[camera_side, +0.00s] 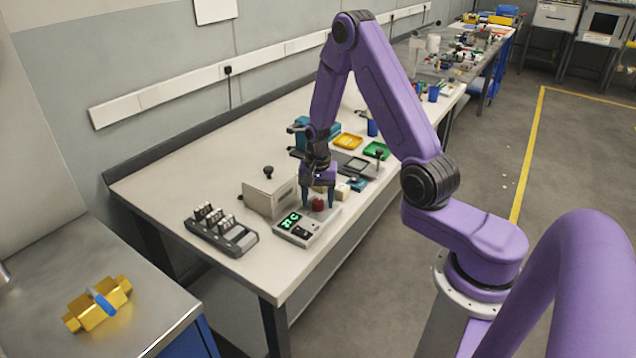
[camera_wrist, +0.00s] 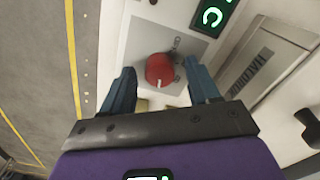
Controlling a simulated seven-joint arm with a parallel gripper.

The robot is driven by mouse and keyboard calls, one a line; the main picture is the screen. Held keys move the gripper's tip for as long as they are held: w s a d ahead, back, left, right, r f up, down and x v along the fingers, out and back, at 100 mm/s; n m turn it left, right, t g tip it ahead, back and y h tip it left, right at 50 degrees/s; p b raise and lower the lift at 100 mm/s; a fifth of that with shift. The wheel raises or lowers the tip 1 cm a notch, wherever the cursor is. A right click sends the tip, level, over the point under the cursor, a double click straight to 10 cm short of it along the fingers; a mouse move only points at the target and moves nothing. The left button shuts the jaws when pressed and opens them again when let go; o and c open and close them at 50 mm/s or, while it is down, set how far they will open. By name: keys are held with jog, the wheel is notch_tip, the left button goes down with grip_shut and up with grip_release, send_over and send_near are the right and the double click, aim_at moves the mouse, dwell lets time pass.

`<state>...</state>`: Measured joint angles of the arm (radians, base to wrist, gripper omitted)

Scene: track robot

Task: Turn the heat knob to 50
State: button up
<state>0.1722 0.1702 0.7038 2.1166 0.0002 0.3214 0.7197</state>
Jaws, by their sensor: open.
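The heat knob (camera_side: 318,203) is a round red knob on a flat control unit (camera_side: 290,236) near the front edge of the bench. In the wrist view the knob (camera_wrist: 160,70) sits on a grey plate, with a small white mark at its lower edge. A black display (camera_side: 291,221) with green digits, which seem to read 27 C, is beside the knob. My gripper (camera_side: 318,196) points down over the knob. In the wrist view its two blue fingers (camera_wrist: 162,88) are open, one on each side of the knob, with visible gaps.
A beige box (camera_side: 269,194) with a black knob on top stands close behind the control unit. A dark rack with several metal pieces (camera_side: 220,229) is to the left. Yellow and green trays (camera_side: 377,150) lie farther back. The bench edge is close to the unit.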

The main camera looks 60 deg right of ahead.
aim_at(318, 201)
notch_tip(318, 201, up, 17)
jog(key=shift+r, duration=0.15)
dwell(0.5)
jog(key=s+a+r+n, duration=0.1)
jog(key=s+a+n, duration=0.3)
jog(key=a+n, duration=0.25)
jog(key=s+a+r+n, duration=0.1)
jog(key=s+a+n, duration=0.2)
jog(key=a+n, duration=0.35)
jog(key=s+a+n, duration=0.2)
jog(key=s+n, duration=0.4)
jog(key=s, duration=0.4)
jog(key=s+a+n, duration=0.3)
jog(key=s+n, duration=0.2)
jog(key=s, duration=0.5)
jog(key=shift+a+n, duration=0.15)
jog(key=shift+n, duration=0.25)
